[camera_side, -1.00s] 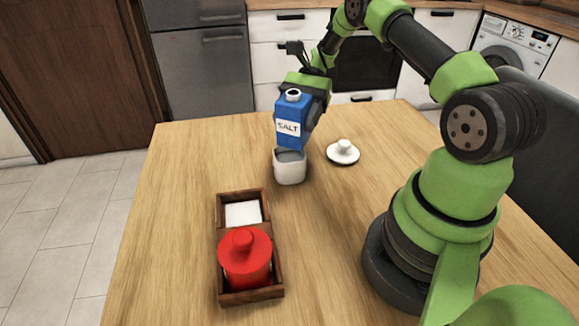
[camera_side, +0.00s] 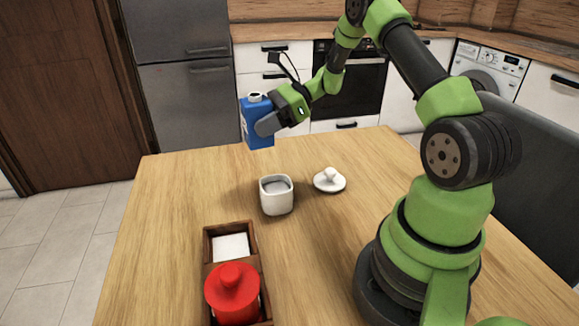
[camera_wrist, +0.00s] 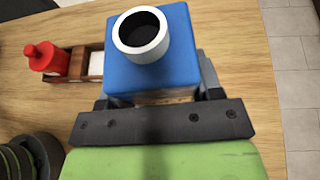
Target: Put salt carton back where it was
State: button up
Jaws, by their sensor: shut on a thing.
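The blue salt carton (camera_side: 257,122) is held upright in the air above the far left part of the table. My gripper (camera_side: 268,124) is shut on it. In the wrist view the carton (camera_wrist: 150,75) fills the middle, its round white spout facing the camera, with my gripper (camera_wrist: 155,95) around its sides. The wooden caddy (camera_side: 214,249) stands at the near left of the table. Its far compartment shows a white bottom with nothing standing on it, and its near compartment holds a red container (camera_side: 233,292).
A white pot (camera_side: 276,197) stands open mid-table, something pale inside. Its white lid (camera_side: 330,181) lies to the right. The wrist view also shows the caddy (camera_wrist: 80,62) and red container (camera_wrist: 45,58). The table's left side is clear.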

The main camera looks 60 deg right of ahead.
jog(key=s+d+f+m+t+h, duration=0.2)
jog(key=d+m+t+h, duration=0.3)
jog(key=d+m+h, duration=0.5)
jog(key=shift+f, duration=4.7)
jog(key=shift+f, duration=0.2)
jog(key=o, duration=1.2)
jog(key=shift+c, duration=0.2)
jog(key=shift+r, duration=0.1)
